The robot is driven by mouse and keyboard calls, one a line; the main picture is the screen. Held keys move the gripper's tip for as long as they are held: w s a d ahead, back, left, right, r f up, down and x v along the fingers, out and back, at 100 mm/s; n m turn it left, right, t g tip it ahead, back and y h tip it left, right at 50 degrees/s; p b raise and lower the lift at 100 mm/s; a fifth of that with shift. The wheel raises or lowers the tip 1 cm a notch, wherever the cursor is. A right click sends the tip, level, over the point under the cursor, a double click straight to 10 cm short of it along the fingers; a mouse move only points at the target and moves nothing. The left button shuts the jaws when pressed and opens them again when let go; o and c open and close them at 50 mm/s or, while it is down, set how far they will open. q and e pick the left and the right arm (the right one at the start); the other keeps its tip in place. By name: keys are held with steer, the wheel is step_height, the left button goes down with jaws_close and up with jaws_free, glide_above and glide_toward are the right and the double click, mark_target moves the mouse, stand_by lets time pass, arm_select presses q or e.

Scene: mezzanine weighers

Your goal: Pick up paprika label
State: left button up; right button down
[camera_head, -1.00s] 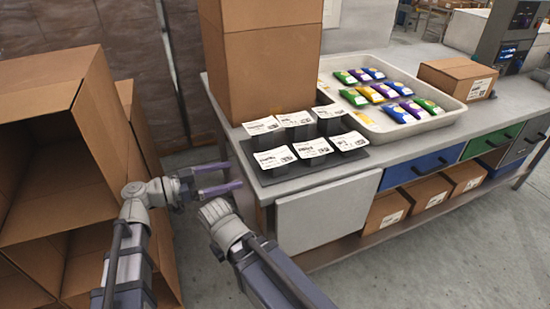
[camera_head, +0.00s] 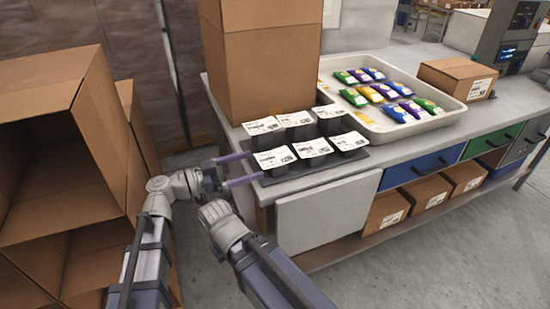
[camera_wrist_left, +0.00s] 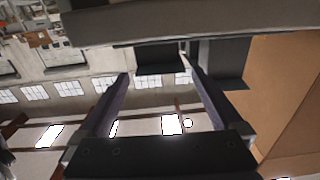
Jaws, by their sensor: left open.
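Several white printed labels lie on black holders in two rows on a dark tray (camera_head: 300,178) at the table's near left corner. The print is too small to tell which is the paprika label. The front row holds a left label (camera_head: 274,158), a middle label (camera_head: 312,148) and a right label (camera_head: 348,141). My left gripper (camera_head: 255,167) is open, its purple fingers at the left side of the front-left label. In the left wrist view, a dark holder (camera_wrist_left: 158,60) shows between the open fingers. My right arm shows, but its gripper fingers do not.
A large cardboard box (camera_head: 265,70) stands right behind the labels. A white tray (camera_head: 440,122) of coloured packets lies to their right, with a smaller box (camera_head: 457,78) beyond. Open cardboard boxes (camera_head: 60,140) stack at the left, near my left arm.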

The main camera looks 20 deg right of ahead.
arm_select(q)
steer(key=shift+w+d, duration=0.1)
steer(key=shift+d, duration=1)
steer(key=c, duration=1.1)
steer(key=shift+o, duration=0.2)
steer(key=shift+r, duration=0.1)
step_height(320, 180, up, 10)
steer(key=p, duration=1)
